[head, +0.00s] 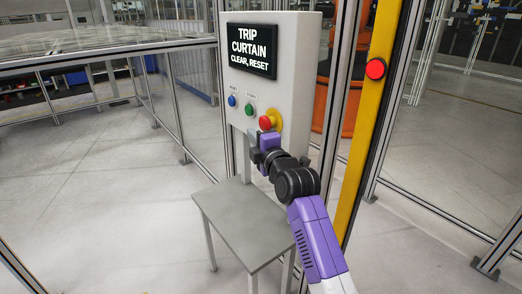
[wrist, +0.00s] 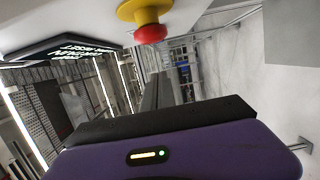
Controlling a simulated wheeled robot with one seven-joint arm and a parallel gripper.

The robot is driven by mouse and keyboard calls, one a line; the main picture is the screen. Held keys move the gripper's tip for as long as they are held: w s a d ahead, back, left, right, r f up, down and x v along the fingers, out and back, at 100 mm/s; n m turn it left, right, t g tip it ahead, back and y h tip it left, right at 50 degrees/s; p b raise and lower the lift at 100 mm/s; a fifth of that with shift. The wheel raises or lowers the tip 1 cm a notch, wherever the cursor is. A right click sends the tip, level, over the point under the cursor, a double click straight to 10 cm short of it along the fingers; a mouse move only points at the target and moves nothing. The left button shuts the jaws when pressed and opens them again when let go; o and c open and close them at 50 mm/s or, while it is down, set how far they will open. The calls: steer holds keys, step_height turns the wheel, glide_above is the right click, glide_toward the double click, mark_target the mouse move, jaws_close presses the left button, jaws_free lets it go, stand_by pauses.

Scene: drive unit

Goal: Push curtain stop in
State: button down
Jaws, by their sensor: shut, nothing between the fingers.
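A control box (head: 298,75) carries a red mushroom stop button (head: 266,122) on a yellow collar (head: 276,118). The red button also shows near the top of the wrist view (wrist: 151,34), with its yellow collar above it. No label naming it the curtain stop is readable. My gripper (head: 256,136) is shut and empty, just below and left of the red button in the head view. In the wrist view the dark fingers (wrist: 158,80) end below the button, with a visible gap in the picture. Whether they touch it in the head view I cannot tell.
A display (head: 251,51) reads "TRIP CURTAIN CLEAR, RESET". A blue button (head: 232,101) and a green button (head: 249,111) sit left of the red one. A yellow post (head: 366,120) with a red disc (head: 375,69) stands right. A grey table (head: 240,220) stands below the box.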

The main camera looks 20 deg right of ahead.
steer(key=s, duration=0.8)
steer(key=shift+d+b, duration=0.25)
steer(key=shift+b, duration=0.15)
